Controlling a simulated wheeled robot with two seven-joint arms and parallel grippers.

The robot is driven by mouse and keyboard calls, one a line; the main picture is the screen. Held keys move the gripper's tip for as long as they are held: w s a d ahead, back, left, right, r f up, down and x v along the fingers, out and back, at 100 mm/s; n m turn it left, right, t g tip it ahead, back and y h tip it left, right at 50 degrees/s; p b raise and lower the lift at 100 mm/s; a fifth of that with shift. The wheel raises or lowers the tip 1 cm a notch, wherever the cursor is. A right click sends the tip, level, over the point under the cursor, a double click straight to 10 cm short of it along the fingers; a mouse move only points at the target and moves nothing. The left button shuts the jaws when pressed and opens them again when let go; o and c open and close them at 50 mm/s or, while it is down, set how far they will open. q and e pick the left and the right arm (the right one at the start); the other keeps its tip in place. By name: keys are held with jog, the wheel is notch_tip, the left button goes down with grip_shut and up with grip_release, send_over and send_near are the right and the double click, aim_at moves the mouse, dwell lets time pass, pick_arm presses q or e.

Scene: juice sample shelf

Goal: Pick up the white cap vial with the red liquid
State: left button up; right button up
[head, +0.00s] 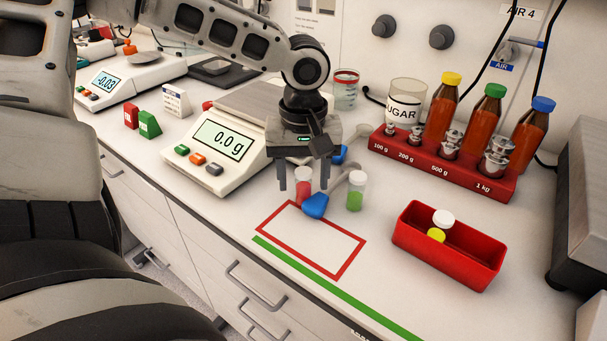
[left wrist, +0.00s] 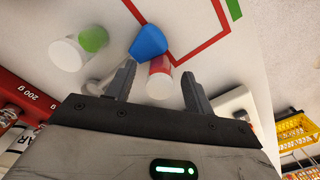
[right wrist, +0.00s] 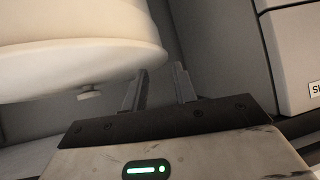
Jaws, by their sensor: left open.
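The white cap vial with red liquid (head: 303,192) stands upright on the counter by the red-outlined rectangle. In the left wrist view its red body (left wrist: 160,68) and white cap (left wrist: 159,86) show between my fingers. My left gripper (head: 304,184) points down over this vial, open, with a finger to each side and no grip on it. A second white cap vial, with green liquid (head: 354,200), stands just to the right. A blue scoop (head: 316,206) lies close beside the red vial. My right gripper (right wrist: 160,86) is open and empty, away from the counter top.
A scale reading 0.0 g (head: 216,147) stands left of the vials. A red weight rack (head: 460,177) and capped bottles stand behind. The red-outlined rectangle (head: 335,272) is mostly clear.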

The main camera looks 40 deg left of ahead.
pick_arm(q)
jog(key=c, duration=1.1)
jog(key=shift+r, duration=0.1)
